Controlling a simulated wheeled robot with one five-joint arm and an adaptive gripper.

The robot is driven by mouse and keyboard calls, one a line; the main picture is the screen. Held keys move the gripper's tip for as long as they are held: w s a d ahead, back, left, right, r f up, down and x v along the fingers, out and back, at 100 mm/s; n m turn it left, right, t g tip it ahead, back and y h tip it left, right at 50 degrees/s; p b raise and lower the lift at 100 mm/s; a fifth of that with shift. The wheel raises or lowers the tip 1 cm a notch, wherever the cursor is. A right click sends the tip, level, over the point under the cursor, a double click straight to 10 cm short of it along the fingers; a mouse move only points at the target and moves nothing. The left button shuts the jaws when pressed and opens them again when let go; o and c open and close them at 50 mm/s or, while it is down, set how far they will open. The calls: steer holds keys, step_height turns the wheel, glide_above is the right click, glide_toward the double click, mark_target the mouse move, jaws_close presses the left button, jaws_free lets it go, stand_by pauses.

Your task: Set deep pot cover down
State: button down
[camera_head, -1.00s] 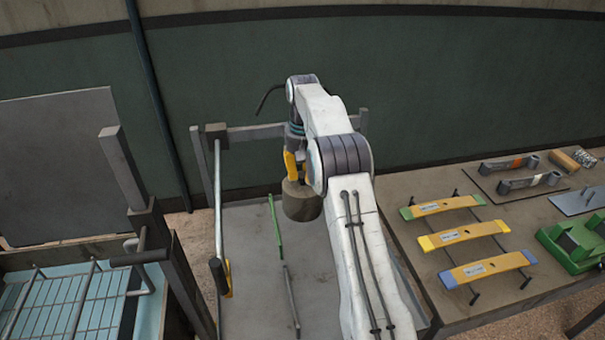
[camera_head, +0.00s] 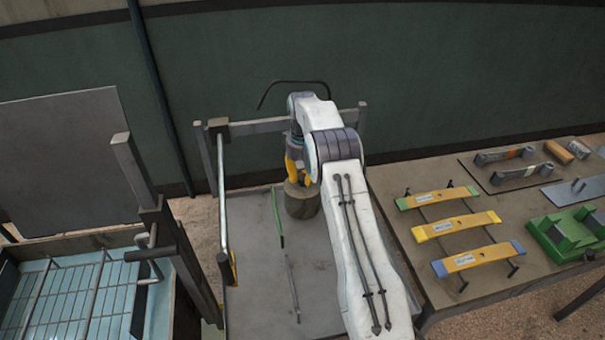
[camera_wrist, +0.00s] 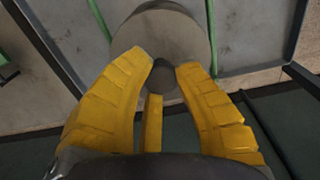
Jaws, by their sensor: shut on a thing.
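The deep pot cover (camera_head: 302,202) is a grey-brown, drum-shaped piece with a dark knob on top. My gripper (camera_head: 298,172) has yellow fingers and is shut on the cover's knob from above. In the wrist view the cover (camera_wrist: 165,30) is a round grey disc, and my gripper (camera_wrist: 164,72) has its fingers on either side of the dark knob. The cover is over the grey table (camera_head: 258,300). I cannot tell whether its underside touches the surface. My arm hides part of the table to the right.
A green and grey rod (camera_head: 279,220) lies on the table left of the cover. A metal rail frame (camera_head: 222,190) stands along the left edge. The right bench holds yellow leaf springs (camera_head: 455,225) and a green block (camera_head: 570,235). A blue gridded tray (camera_head: 65,300) is at left.

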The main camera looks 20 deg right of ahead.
steer(key=shift+f, duration=0.15)
steer(key=shift+f+b, duration=0.3)
steer(key=shift+f, duration=0.2)
steer(key=c, duration=1.1)
jaws_free()
steer(key=shift+r+p, duration=0.35)
steer(key=shift+r, duration=0.35)
steer(key=shift+r+b, duration=0.3)
steer(key=shift+r, duration=0.05)
step_height(320, 180, up, 11)
steer(key=shift+f, duration=0.1)
